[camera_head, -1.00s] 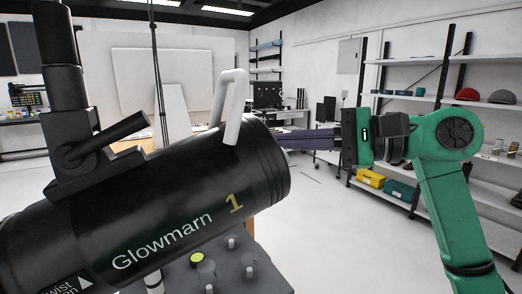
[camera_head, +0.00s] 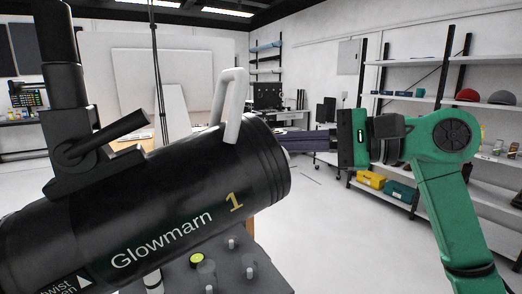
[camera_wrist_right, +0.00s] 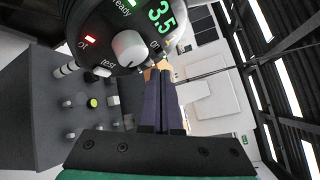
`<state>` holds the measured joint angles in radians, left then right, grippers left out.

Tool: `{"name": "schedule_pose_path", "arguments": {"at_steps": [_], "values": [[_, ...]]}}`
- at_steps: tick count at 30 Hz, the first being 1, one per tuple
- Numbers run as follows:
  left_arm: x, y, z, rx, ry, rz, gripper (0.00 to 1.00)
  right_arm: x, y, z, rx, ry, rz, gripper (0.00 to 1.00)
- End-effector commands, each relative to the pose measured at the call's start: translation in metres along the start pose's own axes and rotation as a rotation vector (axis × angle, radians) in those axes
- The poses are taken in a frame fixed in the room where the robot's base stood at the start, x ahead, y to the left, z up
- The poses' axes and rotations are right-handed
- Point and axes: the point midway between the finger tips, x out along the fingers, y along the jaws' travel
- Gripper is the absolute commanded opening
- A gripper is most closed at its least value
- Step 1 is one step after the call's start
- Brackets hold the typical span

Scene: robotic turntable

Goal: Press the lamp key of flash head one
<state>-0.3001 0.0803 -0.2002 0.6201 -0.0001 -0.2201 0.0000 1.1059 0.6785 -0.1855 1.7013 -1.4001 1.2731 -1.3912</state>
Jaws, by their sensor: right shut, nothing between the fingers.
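Flash head one (camera_head: 150,215) is a black cylinder lettered "Glowmarn 1", on a black mount with a white handle on top. Its rear panel faces away from the head camera, but part of it shows in the wrist view (camera_wrist_right: 100,30). There I see a white knob, red and green lights, a green "3.5" readout and the words "ready" and "test". I cannot make out which part is the lamp key. My right gripper (camera_head: 282,141) is shut and empty, its dark purple fingers pointing left at the rear end. In the wrist view its fingertips (camera_wrist_right: 163,72) are beside the panel's edge; contact is unclear. My left gripper is out of view.
Below the flash head is a dark grey board (camera_head: 235,272) with several pegs and a yellow-green-topped knob (camera_head: 197,258). Shelves (camera_head: 440,100) with caps and bins stand along the right wall. Open floor lies between.

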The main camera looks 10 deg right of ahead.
Motion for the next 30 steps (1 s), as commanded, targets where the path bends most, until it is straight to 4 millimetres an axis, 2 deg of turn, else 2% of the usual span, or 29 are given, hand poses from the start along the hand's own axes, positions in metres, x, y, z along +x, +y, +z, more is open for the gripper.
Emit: {"name": "schedule_pose_path", "arguments": {"at_steps": [30], "values": [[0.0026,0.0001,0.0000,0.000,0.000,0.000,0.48,0.0060,0.0043,0.0044,0.000,0.000,0.001,0.00]]}}
